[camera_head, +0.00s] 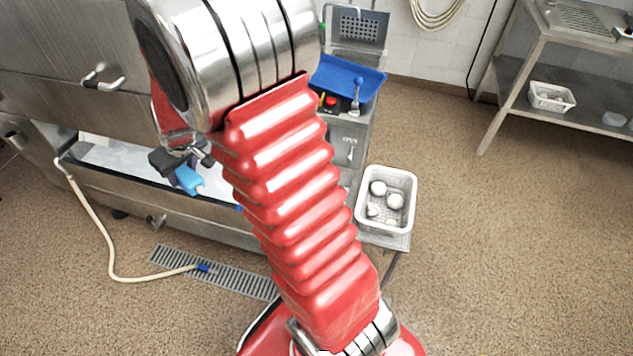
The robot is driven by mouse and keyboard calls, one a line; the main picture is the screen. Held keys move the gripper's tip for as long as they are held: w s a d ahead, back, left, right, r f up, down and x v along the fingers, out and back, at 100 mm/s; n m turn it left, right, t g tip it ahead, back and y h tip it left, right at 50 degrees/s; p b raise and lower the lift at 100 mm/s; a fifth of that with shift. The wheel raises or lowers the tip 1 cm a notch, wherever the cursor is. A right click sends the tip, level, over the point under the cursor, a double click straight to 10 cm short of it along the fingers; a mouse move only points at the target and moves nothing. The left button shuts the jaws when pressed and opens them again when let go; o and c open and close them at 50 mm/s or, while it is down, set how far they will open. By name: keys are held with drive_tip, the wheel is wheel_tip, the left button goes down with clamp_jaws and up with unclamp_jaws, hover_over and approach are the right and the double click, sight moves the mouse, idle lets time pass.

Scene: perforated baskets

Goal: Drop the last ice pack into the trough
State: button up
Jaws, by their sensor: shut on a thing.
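The ice pack (190,181) is a small bright blue block. My gripper (178,171), with dark fingers, is shut on it. My arm reaches across the view and partly covers the area to the right of the gripper. The trough (190,214) is a long steel basin on the left, with a pale interior behind its front wall. In this view the ice pack overlaps the trough's opening near the front rim. Its exact height above the trough cannot be told. Much of the trough's right end is hidden behind my red arm.
A white perforated basket (360,217) with several white round items stands right of my arm. A blue tray (368,78) sits on a steel unit behind. A hose (112,262) hangs from the trough to a floor drain (235,281). A steel table (507,80) stands far right; floor between is clear.

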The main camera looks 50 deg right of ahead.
drive_tip(key=s+d+f+n, duration=0.15)
drive_tip(key=d+f, duration=0.25)
drive_tip(key=d, duration=0.4)
drive_tip(key=s+d+f+y, duration=0.1)
drive_tip(key=s+d+f, duration=0.25)
drive_tip(key=d, duration=0.35)
drive_tip(key=s+d+f+n, duration=0.1)
drive_tip(key=s+d+f, duration=0.1)
drive_tip(key=d+f, duration=0.45)
drive_tip(key=s+d+f+n, duration=0.1)
drive_tip(key=s+d+f, duration=0.3)
drive_tip(key=s+d, duration=0.2)
drive_tip(key=s+d+f+n, duration=0.1)
drive_tip(key=s+d+f, duration=0.4)
drive_tip(key=d, duration=0.5)
drive_tip(key=shift+s+d+f+y, duration=0.2)
drive_tip(key=shift+s+f+y, duration=0.15)
drive_tip(key=shift+s, duration=0.9)
wheel_tip(320, 180, down, 14)
drive_tip(key=shift+r, duration=0.2)
drive_tip(key=o, duration=1.4)
